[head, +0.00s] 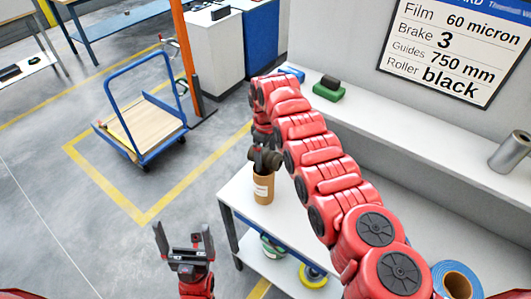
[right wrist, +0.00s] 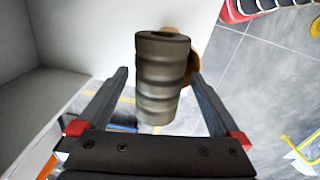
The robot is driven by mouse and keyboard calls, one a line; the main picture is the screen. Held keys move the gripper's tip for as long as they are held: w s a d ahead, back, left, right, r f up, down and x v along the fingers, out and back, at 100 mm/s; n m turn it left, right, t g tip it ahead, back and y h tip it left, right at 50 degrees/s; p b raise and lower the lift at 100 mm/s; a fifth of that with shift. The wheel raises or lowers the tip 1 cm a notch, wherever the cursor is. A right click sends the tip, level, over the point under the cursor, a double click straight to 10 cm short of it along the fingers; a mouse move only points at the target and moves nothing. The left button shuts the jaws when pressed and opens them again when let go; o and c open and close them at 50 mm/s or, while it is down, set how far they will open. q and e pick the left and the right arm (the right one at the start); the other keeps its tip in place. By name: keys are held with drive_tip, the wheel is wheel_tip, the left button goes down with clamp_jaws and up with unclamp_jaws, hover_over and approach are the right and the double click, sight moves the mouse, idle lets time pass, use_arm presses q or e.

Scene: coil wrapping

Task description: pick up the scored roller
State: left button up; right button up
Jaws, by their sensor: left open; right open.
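The scored roller (right wrist: 160,82) is a dark grey cylinder with rings cut around it. In the right wrist view it stands between the two fingers of my right gripper (right wrist: 158,79), with a gap on each side. My right gripper is open around it and does not touch it on either side. A brown cardboard tube (head: 263,188) stands upright on the white table in the head view, directly under dark parts at my right wrist. Those parts are too small to separate gripper from roller. My left gripper (head: 184,233) is open and empty, away from the table.
The white table (head: 240,205) has a lower shelf with a yellow roll (head: 313,277). A wall shelf holds a green block (head: 329,91) and a metal cylinder (head: 510,150). A sign (head: 455,45) reads "Roller black". A blue cart (head: 145,120) stands on the floor at left.

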sight(265, 151)
drive_tip(key=shift+w, duration=0.1)
drive_tip(key=shift+c, duration=0.4)
clamp_jaws()
drive_tip(key=shift+w+r, duration=0.1)
drive_tip(key=shift+r, duration=0.15)
wheel_tip(265, 151, up, 6)
drive_tip(key=b, duration=0.4)
drive_tip(key=shift+r, duration=0.2)
wheel_tip(265, 151, up, 2)
drive_tip(key=shift+a+r+p, duration=0.1)
drive_tip(key=shift+r+p, duration=0.15)
drive_tip(key=shift+p, duration=0.45)
drive_tip(key=shift+r, duration=0.4)
drive_tip(key=shift+f, duration=0.15)
